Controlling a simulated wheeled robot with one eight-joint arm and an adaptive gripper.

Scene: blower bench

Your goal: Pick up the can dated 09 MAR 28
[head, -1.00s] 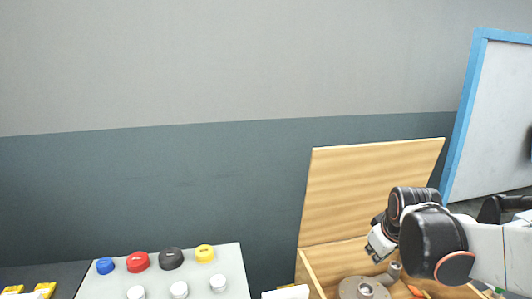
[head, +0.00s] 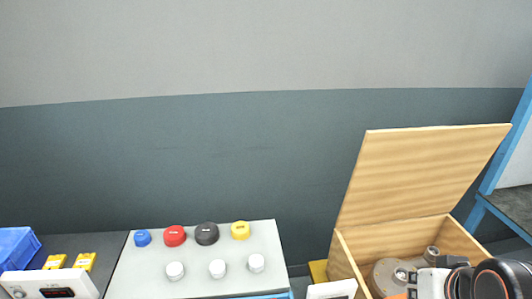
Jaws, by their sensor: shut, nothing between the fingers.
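No can with a readable date shows in the head view. Blue (head: 142,238), red (head: 174,236), black (head: 207,234) and yellow (head: 240,230) round-topped pieces stand in a row on a pale grey panel (head: 130,270). Small marks on their tops are too small to read, and I cannot tell whether they are cans. My gripper (head: 412,284) is at the lower right, by the open wooden box (head: 345,262). It is shut and empty, with its lower part cut off by the frame edge.
Several white knobs (head: 217,268) sit on the panel. The box holds grey round metal parts (head: 385,275), and its lid (head: 420,175) stands open. A blue bin (head: 16,247), yellow pieces (head: 85,262) and a white device with a display (head: 50,285) are at left.

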